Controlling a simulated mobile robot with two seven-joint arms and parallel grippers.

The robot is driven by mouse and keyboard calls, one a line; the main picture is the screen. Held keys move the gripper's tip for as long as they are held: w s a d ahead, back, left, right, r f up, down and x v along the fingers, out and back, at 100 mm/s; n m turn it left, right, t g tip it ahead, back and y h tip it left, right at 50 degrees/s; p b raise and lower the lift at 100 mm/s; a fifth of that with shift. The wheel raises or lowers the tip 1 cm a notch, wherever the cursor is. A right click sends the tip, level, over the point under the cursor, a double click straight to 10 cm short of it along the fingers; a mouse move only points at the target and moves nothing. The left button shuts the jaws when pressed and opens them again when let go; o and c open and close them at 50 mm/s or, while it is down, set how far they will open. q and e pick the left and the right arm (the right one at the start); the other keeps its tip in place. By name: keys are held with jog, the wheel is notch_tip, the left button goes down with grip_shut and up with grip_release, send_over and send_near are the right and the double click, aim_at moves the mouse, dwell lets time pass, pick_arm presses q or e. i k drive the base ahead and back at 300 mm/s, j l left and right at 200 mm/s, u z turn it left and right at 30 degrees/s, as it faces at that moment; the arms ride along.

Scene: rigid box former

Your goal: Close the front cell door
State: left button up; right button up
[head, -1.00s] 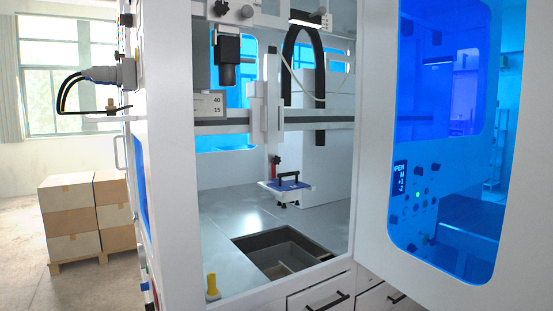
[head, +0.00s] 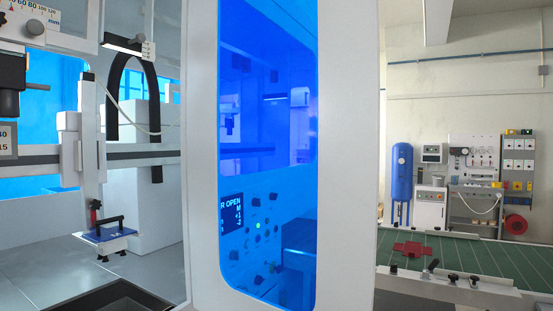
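The front cell door (head: 348,150) stands open in the middle of the head view. It has a white frame around a tall blue see-through window (head: 267,120). To its left the cell opening shows the machine's inside. A control panel with a display and a green light (head: 257,226) shows through or in the blue window; I cannot tell whether it is a reflection. The door's handle is not visible. Neither of my grippers is in view.
Inside the cell are a grey rail (head: 140,158), a vertical tool with a blue pad (head: 104,232) and a dark floor recess (head: 120,297). Right of the door is a green conveyor table (head: 480,257) with a red cross-shaped part (head: 412,249). A blue tank (head: 401,180) stands behind.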

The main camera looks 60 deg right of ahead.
aim_at(283, 103)
jog(key=l, duration=0.45)
jog(key=k+l+u, duration=0.1)
jog(key=l, duration=0.4)
jog(key=k+l, duration=0.1)
jog(key=l, duration=0.8)
jog(key=k+l+u, duration=0.1)
jog(key=l, duration=0.35)
jog(key=k+l, duration=0.1)
jog(key=l, duration=0.35)
jog(key=k+l+u, duration=0.1)
jog(key=l, duration=0.35)
jog(key=k+l, duration=0.1)
jog(key=l, duration=0.35)
